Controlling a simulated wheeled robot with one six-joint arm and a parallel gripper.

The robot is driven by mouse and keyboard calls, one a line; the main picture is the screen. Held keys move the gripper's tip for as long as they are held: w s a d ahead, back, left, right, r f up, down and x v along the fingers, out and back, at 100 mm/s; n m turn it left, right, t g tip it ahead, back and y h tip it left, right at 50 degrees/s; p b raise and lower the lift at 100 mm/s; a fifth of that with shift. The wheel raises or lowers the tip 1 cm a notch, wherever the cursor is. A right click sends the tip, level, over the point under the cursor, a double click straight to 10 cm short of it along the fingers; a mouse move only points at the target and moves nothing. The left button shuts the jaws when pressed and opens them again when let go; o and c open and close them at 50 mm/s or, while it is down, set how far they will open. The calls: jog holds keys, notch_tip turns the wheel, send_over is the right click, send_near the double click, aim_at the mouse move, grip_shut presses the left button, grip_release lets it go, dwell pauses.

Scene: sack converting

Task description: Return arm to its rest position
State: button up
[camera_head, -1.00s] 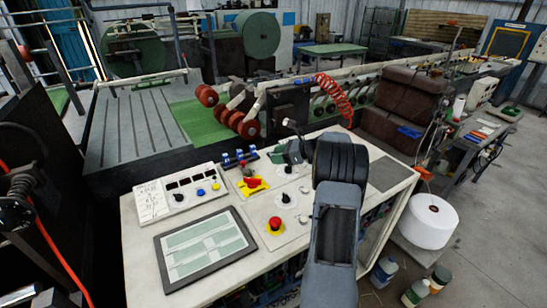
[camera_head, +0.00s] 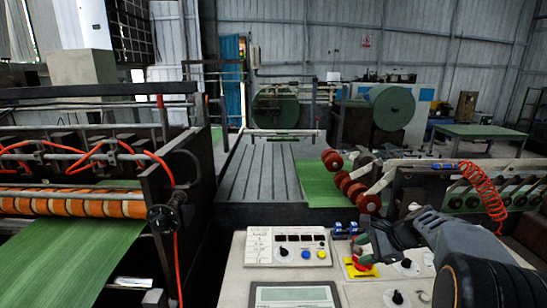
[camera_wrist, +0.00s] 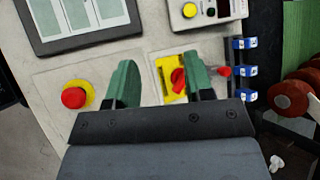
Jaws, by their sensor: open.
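My gripper (camera_wrist: 162,80) shows in the wrist view with its two green fingers spread apart and nothing between them. Below it lies the pale control panel (camera_wrist: 140,65). A red rotary switch on a yellow plate (camera_wrist: 172,78) shows between and behind the fingers, near the right one; I see no clear contact. In the head view my gripper (camera_head: 366,242) is at the lower right, over the panel beside the red switch (camera_head: 359,264), with its fingertips partly hidden. My arm reaches in from the right edge.
A red stop button (camera_wrist: 73,97) and a touchscreen (camera_wrist: 85,20) are on the panel. Blue switches (camera_head: 345,230) stand at its back edge. Red rollers (camera_head: 352,187) and a coiled red hose (camera_head: 482,190) are behind. A machine with orange rollers (camera_head: 60,205) stands left.

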jog(key=s+a+n+h, duration=0.3)
jog(key=s+a+n, duration=0.1)
jog(key=s+n, duration=0.4)
jog(key=s+a+n+h, duration=0.4)
jog(key=s+n, duration=0.5)
jog(key=s, duration=0.3)
jog(key=shift+a, duration=0.45)
dwell(1.5)
